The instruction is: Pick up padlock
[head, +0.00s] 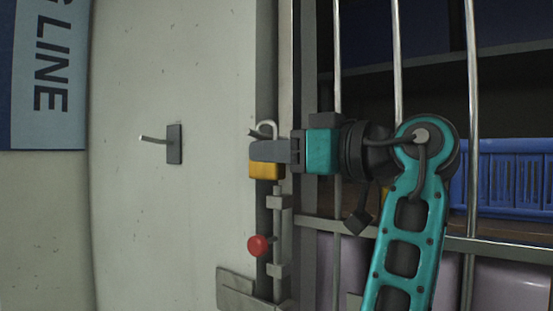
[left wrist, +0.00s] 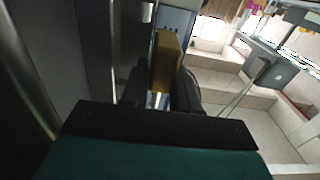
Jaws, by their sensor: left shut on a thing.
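The padlock (head: 266,171) has a yellow body and a grey shackle, which stands up above my gripper in the head view. My left gripper (head: 264,151) is shut on the padlock, its dark fingers covering the body's upper part. In the left wrist view the padlock's yellow-brown body (left wrist: 166,62) sits between the two dark fingers of the left gripper (left wrist: 163,88). Whether the shackle touches the cage frame behind it is hard to tell. My right gripper is in neither view.
A barred cage door (head: 338,80) with a latch and red knob (head: 258,246) stands right beside and below the padlock. A hook on a dark plate (head: 174,144) is on the pale wall at left. A blue crate (head: 505,175) sits behind the bars.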

